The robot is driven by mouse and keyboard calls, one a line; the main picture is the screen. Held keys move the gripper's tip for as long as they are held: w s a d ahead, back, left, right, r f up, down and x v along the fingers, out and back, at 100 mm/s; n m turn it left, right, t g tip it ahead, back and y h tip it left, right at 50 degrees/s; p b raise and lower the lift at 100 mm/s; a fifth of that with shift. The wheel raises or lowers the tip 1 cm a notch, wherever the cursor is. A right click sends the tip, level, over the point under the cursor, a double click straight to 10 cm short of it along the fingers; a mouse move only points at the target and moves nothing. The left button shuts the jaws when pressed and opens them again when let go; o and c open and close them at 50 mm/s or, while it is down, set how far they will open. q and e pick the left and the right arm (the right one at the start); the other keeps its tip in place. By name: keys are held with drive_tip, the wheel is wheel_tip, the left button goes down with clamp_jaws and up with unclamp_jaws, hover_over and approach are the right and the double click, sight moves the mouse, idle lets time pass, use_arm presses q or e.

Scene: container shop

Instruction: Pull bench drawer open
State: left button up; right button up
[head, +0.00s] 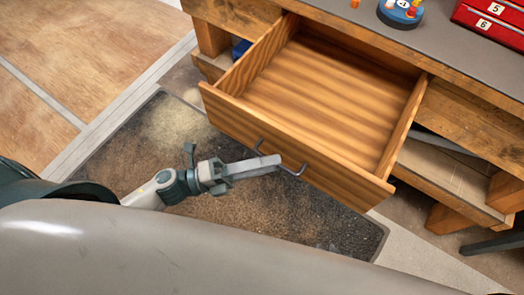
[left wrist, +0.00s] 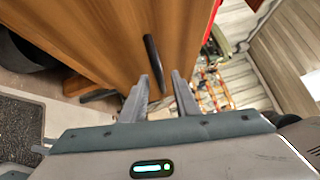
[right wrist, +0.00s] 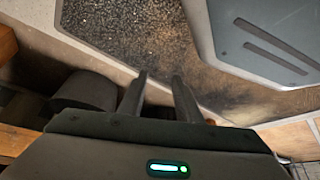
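The wooden bench drawer (head: 330,105) stands pulled well out of the bench, and its inside is empty. Its dark bar handle (head: 292,170) is on the front panel. My left gripper (head: 276,163) is at the handle, with its fingers along the middle of the bar in the head view. In the left wrist view the handle (left wrist: 152,60) reaches down between the two fingertips (left wrist: 160,78), which are apart with a gap around the bar. My right gripper (right wrist: 159,77) is open and empty, away from the drawer, and does not show in the head view.
The grey bench top (head: 440,35) holds a blue round holder (head: 400,12) and red numbered bins (head: 490,22). An open shelf (head: 450,175) lies under the bench at the right. A dark mat (head: 300,215) covers the floor before the drawer.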

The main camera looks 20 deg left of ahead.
use_arm(q)
drive_tip(key=shift+a, duration=0.1)
